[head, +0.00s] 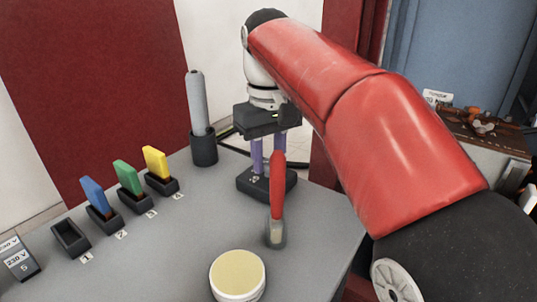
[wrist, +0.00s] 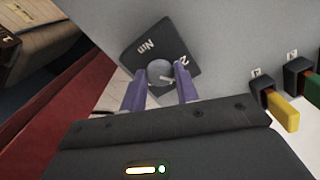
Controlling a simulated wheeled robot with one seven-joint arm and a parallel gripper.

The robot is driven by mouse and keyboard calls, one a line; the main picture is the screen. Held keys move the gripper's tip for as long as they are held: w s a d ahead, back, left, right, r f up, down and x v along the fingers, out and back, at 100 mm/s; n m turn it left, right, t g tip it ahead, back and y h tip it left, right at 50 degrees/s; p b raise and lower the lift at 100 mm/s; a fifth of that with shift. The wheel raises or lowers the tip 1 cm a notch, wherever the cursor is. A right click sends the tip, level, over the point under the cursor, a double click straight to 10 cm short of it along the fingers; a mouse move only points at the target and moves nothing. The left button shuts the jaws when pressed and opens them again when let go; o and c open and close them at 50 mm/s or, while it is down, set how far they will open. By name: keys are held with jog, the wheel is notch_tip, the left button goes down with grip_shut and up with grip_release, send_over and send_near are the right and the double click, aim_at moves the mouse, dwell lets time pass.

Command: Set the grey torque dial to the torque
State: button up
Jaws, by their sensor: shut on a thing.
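The grey torque dial (wrist: 160,72) is a round knob on a dark square base (wrist: 150,47) marked "Nm" and with a digit by the right finger. In the head view the dark base (head: 259,189) stands on the grey table, and the knob is hidden behind my gripper's fingers. My gripper (head: 266,170) points down over the base. In the wrist view its two purple fingers (wrist: 160,88) are shut on the dial, one on each side. The fingers and the gripper body hide part of the markings, so the setting cannot be read.
A red-handled tool (head: 277,185) stands close in front of the base. A grey cylinder (head: 198,103) stands in a black holder to the left. Blue (head: 94,195), green (head: 128,178) and yellow (head: 156,162) pieces sit in slots. A cream-topped round container (head: 237,275) is in front.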

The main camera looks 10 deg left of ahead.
aim_at(268, 162)
jog(key=m, duration=0.7)
dwell(0.6)
jog(key=o, duration=1)
jog(key=shift+c, duration=0.2)
jog(key=shift+r, duration=3.95)
